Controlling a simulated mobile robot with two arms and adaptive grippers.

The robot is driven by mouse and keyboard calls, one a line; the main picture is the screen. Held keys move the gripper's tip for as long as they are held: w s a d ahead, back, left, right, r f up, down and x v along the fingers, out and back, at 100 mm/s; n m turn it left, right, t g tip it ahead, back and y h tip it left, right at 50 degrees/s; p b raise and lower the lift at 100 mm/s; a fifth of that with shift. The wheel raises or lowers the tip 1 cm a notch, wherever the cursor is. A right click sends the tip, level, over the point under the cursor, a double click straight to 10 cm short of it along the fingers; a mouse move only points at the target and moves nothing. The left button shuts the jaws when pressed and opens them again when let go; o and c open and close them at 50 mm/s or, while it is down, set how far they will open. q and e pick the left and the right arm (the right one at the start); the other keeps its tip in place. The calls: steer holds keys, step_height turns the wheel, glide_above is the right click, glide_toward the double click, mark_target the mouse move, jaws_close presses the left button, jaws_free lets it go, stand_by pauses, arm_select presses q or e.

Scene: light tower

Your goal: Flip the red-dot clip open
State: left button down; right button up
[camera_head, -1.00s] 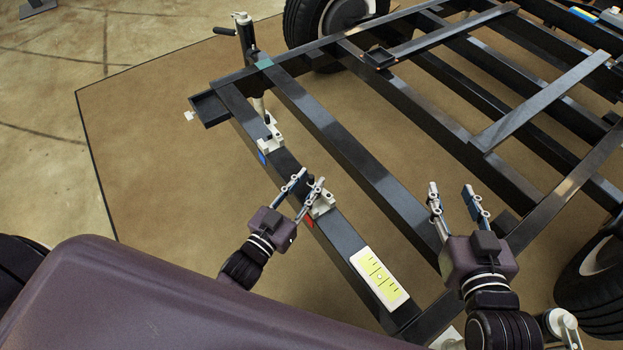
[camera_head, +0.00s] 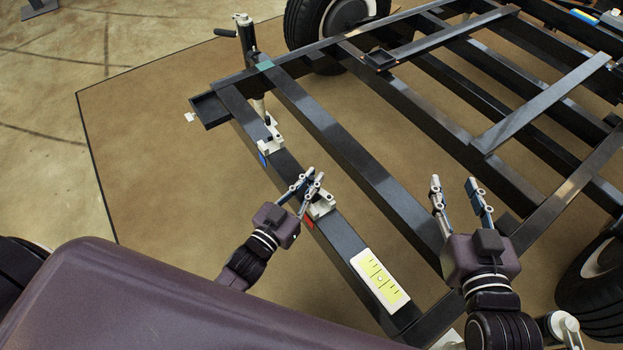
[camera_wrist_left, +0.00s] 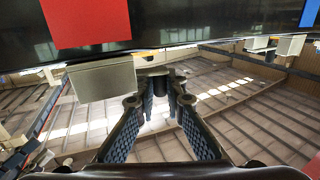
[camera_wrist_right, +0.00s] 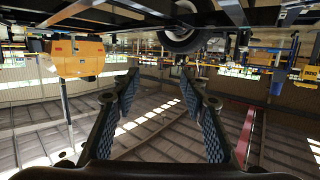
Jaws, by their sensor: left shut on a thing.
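The red-dot clip (camera_head: 321,206) is a pale block on the front beam, beside a red mark (camera_head: 307,223). In the left wrist view the pale block (camera_wrist_left: 101,80) sits below the red square (camera_wrist_left: 86,22). My left gripper (camera_head: 311,178) is at the clip, its fingertips drawn together just above it. In the left wrist view its fingers (camera_wrist_left: 160,84) close on the clip's dark lever end (camera_wrist_left: 160,82); the fingers partly hide the lever. My right gripper (camera_head: 456,188) is open and empty above the frame, right of the yellow label.
A second pale clip (camera_head: 271,139) with a blue mark (camera_head: 262,158) sits farther along the same beam (camera_head: 345,238). A yellow-green label (camera_head: 380,280) lies nearer on it. A crank post (camera_head: 246,40) stands at the far corner. Open gaps lie between the dark beams.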

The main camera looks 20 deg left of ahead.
arm_select(q)
steer(key=h, duration=0.1)
steer(key=m+h, duration=0.1)
steer(key=w+m+g+h+p, duration=0.1)
steer(key=shift+d+r, duration=0.1)
steer(key=shift+d, duration=0.2)
steer(key=shift+w+d+m+g+h, duration=0.1)
steer(key=shift+m+g+h, duration=0.35)
steer(key=shift+h, duration=0.25)
arm_select(e)
steer(key=s+d+f+g+h, duration=0.1)
steer(key=s+f+g, duration=0.2)
steer(key=f, duration=0.3)
steer(key=shift+s+d+f, duration=0.15)
steer(key=shift+d+f, duration=0.1)
steer(key=shift+d, duration=0.05)
arm_select(q)
steer(key=c, duration=2)
jaws_free()
steer(key=shift+s, duration=0.2)
steer(key=v, duration=1.1)
steer(key=shift+s+a, duration=0.25)
